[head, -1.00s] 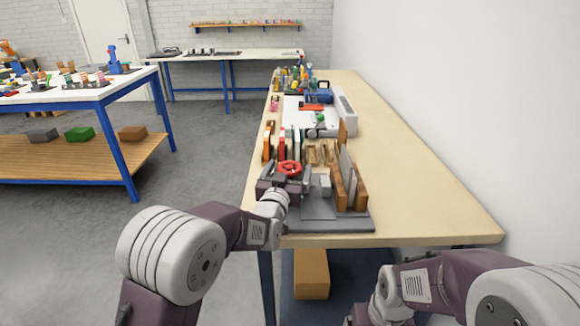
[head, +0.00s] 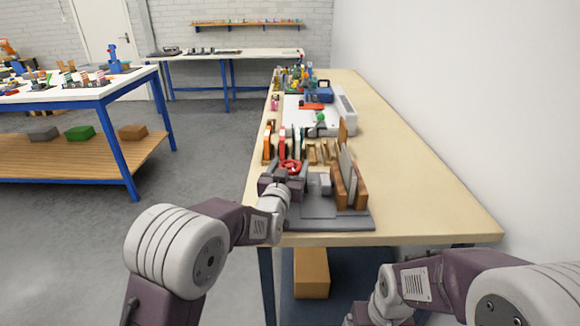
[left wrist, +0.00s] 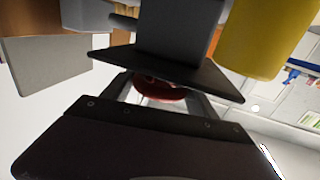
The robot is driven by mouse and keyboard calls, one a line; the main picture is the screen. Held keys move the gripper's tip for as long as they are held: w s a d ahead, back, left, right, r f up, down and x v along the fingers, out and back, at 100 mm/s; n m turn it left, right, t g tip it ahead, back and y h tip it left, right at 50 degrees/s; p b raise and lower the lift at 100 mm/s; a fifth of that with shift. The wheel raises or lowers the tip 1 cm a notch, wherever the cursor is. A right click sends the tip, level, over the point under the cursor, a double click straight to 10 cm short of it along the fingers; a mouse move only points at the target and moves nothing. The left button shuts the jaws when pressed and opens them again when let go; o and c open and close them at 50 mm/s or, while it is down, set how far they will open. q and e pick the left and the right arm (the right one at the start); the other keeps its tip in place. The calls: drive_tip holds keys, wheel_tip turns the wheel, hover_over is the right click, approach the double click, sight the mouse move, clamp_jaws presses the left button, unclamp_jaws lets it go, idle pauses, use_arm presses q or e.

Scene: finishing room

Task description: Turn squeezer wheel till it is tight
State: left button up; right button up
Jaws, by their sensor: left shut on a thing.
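The red squeezer wheel (head: 290,166) sits at the near left end of the grey squeezer base (head: 330,224) on the long bench. My left gripper (head: 288,172) is at the wheel, with its fingers shut on it. The left wrist view shows part of the red wheel (left wrist: 158,89) between the fingers; a dark grey squeezer part in front hides the rest. Right of the wheel, a grey block (head: 325,184) faces brown wooden pieces (head: 361,190) with a grey panel (head: 346,165) standing upright between them. My right arm is at the lower right; its gripper jaws are out of view.
Several upright coloured boards (head: 283,143) stand just behind the squeezer. A white machine (head: 343,112) and small items are farther back. The bench top (head: 420,195) is clear on the right, beside the wall. A cardboard-coloured box (head: 311,272) is below the bench.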

idle(0.8)
use_arm(q)
drive_tip(key=o, duration=1.3)
drive_tip(key=shift+o, duration=0.2)
drive_tip(key=shift+s, duration=0.1)
drive_tip(key=b+v, duration=0.1)
drive_tip(key=v, duration=0.7)
drive_tip(key=shift+s+f, duration=0.1)
drive_tip(key=shift+f, duration=0.05)
drive_tip(key=shift+s+a, duration=0.1)
drive_tip(key=shift+s, duration=0.25)
